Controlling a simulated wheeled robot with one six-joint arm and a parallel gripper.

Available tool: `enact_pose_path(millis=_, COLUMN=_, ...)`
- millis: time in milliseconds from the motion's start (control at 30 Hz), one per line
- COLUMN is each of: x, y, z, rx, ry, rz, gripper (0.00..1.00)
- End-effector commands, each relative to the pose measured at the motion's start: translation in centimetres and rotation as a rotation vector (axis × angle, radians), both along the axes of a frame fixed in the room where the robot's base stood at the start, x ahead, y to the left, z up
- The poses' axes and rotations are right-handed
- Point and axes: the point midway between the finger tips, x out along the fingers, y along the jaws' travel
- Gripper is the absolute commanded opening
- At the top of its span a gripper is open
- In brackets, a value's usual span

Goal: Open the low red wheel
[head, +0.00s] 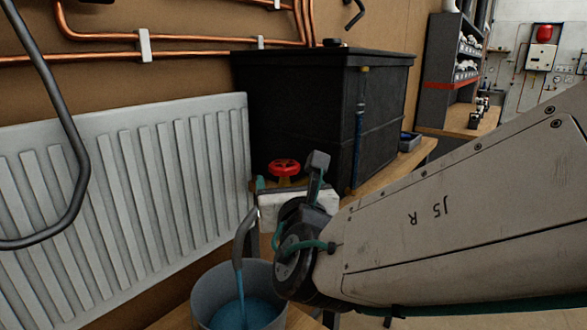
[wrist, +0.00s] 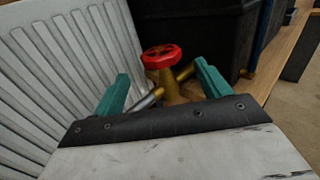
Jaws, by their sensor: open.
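The low red wheel (head: 284,167) sits on a brass valve beside the black tank. It also shows in the wrist view (wrist: 161,57), with the brass valve body (wrist: 172,88) below it. My gripper (wrist: 165,82) has its two teal fingers spread wide, one on each side of the valve in the picture. The wheel appears beyond the fingertips, with nothing between the fingers touching them that I can see. In the head view my gripper's white body (head: 298,208) hides the lower part of the valve.
A white radiator (head: 125,190) stands at the left. A black tank (head: 290,110) is behind the wheel on a wooden bench. A bucket (head: 205,300) stands below, with blue liquid running into it from a grey spout (head: 240,240). Copper pipes (head: 100,37) run along the wall.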

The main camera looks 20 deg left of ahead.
Motion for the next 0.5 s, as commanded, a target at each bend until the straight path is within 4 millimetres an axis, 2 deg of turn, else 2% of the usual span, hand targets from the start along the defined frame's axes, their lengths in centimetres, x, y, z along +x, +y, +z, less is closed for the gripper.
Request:
enact_pose_path(millis=300, x=4.6, y=2.0, z=0.0, rx=0.001, ry=0.000, rz=-0.005, gripper=0.76)
enact_pose_path(millis=500, x=6.2, y=2.8, z=0.0, rx=0.001, ry=0.000, rz=-0.005, gripper=0.76)
